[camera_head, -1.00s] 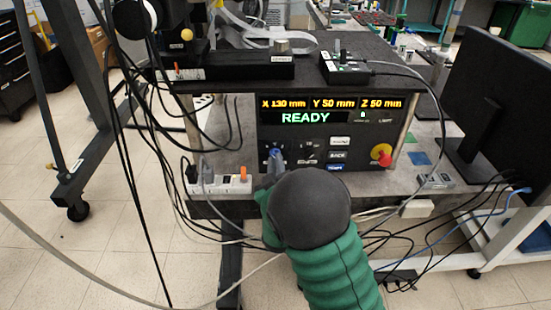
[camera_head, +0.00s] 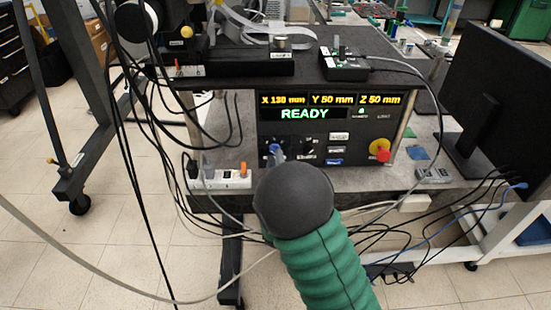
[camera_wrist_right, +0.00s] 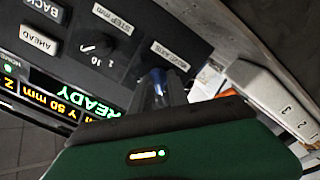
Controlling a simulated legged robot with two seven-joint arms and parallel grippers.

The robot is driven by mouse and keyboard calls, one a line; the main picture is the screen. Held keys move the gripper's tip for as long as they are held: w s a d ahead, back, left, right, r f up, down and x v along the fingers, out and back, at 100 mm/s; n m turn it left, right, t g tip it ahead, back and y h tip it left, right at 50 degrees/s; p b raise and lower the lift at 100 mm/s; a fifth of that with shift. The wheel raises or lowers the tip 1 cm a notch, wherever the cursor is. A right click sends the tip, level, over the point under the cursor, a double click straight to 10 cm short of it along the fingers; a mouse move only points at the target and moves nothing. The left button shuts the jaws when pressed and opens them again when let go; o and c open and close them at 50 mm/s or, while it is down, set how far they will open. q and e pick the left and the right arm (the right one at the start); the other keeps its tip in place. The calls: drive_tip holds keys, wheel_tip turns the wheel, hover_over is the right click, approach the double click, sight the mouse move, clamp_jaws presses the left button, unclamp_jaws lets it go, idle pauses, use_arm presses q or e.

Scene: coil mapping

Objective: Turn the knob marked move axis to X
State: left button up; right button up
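The dark control panel (camera_head: 345,140) has a lit display reading X 130 mm, Y 50 mm, Z 50 mm and READY (camera_head: 305,114). The move axis label (camera_wrist_right: 170,56) shows in the right wrist view, with the panel upside down. My right gripper (camera_head: 277,151) is at the panel's lower left, over the place of the move axis knob. My left gripper is out of view.
A step mm knob (camera_wrist_right: 97,45) sits beside the move axis place. A red stop button (camera_head: 382,155) on yellow is at the panel's right. A white power strip (camera_head: 222,179) lies left of my gripper. Loose cables hang around the bench; a monitor (camera_head: 497,90) stands right.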

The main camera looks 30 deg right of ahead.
drive_tip(key=shift+o, duration=1.4)
drive_tip(key=shift+w+r, duration=0.1)
drive_tip(key=shift+r, duration=0.1)
drive_tip(key=shift+s+a, duration=0.25)
drive_tip(key=shift+s, duration=0.15)
drive_tip(key=p+v, duration=1.2)
drive_tip(key=v, duration=0.4)
drive_tip(key=shift+f+p, duration=0.25)
drive_tip(key=shift+p, duration=0.05)
